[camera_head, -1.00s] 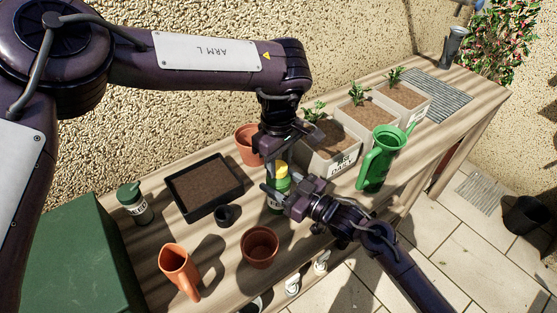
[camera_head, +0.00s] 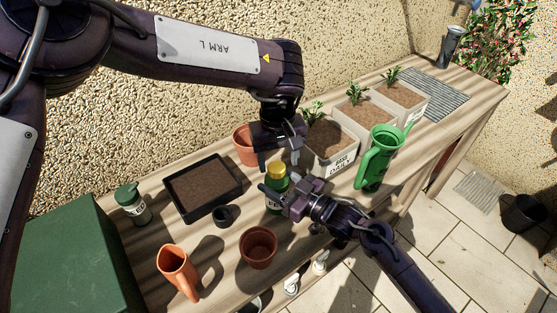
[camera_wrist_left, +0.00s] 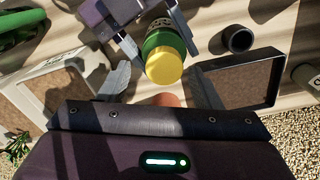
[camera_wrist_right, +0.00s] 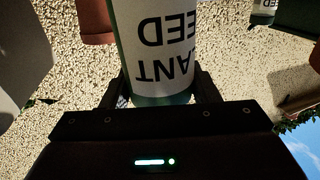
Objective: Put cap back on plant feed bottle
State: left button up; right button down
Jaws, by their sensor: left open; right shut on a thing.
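The plant feed bottle (camera_head: 275,204) is green with a white label and stands upright on the bench. Its yellow cap (camera_head: 277,170) sits on the bottle's top; the cap's face also shows in the left wrist view (camera_wrist_left: 164,67). I cannot tell how tightly it is seated. My right gripper (camera_head: 275,194) is shut on the bottle's body from the front right; the label fills the right wrist view (camera_wrist_right: 163,42) between its fingers. My left gripper (camera_head: 279,160) is open and empty just above and behind the cap, its fingers apart on either side in the left wrist view.
A black soil tray (camera_head: 204,187) and a small dark cup (camera_head: 222,216) lie left of the bottle. Terracotta pots (camera_head: 258,247) stand in front and behind. A green watering can (camera_head: 378,160) and planters (camera_head: 329,143) stand right. A green-capped bottle (camera_head: 132,204) stands far left.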

pick_arm(q)
notch_tip(320, 180, up, 4)
jog(key=shift+f, duration=0.25)
jog(key=shift+c, duration=0.4)
